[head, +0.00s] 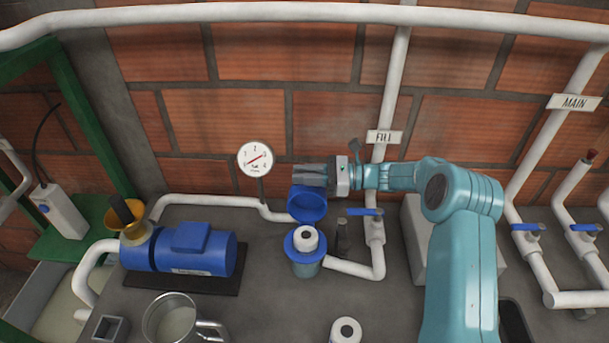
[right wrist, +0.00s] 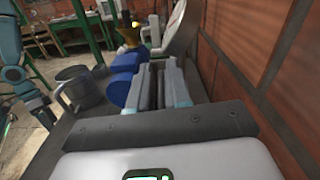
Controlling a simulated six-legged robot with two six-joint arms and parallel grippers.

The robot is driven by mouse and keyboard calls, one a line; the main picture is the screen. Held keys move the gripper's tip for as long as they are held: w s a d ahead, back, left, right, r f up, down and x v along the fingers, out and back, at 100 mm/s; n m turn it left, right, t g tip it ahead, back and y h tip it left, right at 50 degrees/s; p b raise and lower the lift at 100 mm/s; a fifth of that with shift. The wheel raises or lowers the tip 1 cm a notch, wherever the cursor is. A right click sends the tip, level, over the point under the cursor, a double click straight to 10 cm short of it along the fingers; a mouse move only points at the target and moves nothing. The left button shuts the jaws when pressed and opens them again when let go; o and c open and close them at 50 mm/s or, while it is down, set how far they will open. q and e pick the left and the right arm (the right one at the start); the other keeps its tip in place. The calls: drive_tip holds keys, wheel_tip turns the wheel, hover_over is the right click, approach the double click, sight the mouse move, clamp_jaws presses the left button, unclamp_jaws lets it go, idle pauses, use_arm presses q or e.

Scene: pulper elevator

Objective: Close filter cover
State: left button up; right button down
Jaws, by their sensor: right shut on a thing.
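The blue filter cover (head: 307,203) is tilted up on edge above and behind the filter housing, its round hollow side facing me. The filter housing (head: 304,268) has a blue rim and stands open, with a white cartridge (head: 306,238) sticking up inside it. My right gripper (head: 310,175) reaches in from the right and is shut at the top of the cover. In the right wrist view its fingers (right wrist: 163,88) lie close together, with blue beside them. In that view a teal arm of mine shows at the far left; its gripper is too small to read.
A blue pump (head: 195,250) stands left of the housing, with a metal mug (head: 170,318) in front. A gauge (head: 256,160) rises behind. The fill valve (head: 366,212) and white pipe are close on the right. Another white cartridge (head: 346,331) stands at the front. A brick wall limits the back.

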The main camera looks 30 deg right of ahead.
sight(304, 188)
drive_tip(key=shift+n, duration=0.7)
drive_tip(key=s+a, duration=0.1)
drive_tip(key=s+a+b, duration=0.1)
drive_tip(key=s, duration=0.1)
drive_tip(key=s+r+b, duration=0.1)
drive_tip(key=s, duration=0.1)
drive_tip(key=shift+a, duration=0.4)
drive_tip(key=shift+s+a+f+b, duration=0.1)
drive_tip(key=shift+s+a+b, duration=0.2)
drive_tip(key=shift+s+b, duration=0.15)
drive_tip(key=shift+f, duration=0.1)
drive_tip(key=c, duration=1.4)
unclamp_jaws()
drive_tip(key=shift+c, duration=0.2)
drive_tip(key=shift+o, duration=1.4)
drive_tip(key=shift+s+d, duration=0.1)
drive_tip(key=shift+s, duration=0.05)
drive_tip(key=p+v, duration=0.1)
drive_tip(key=v, duration=1.5)
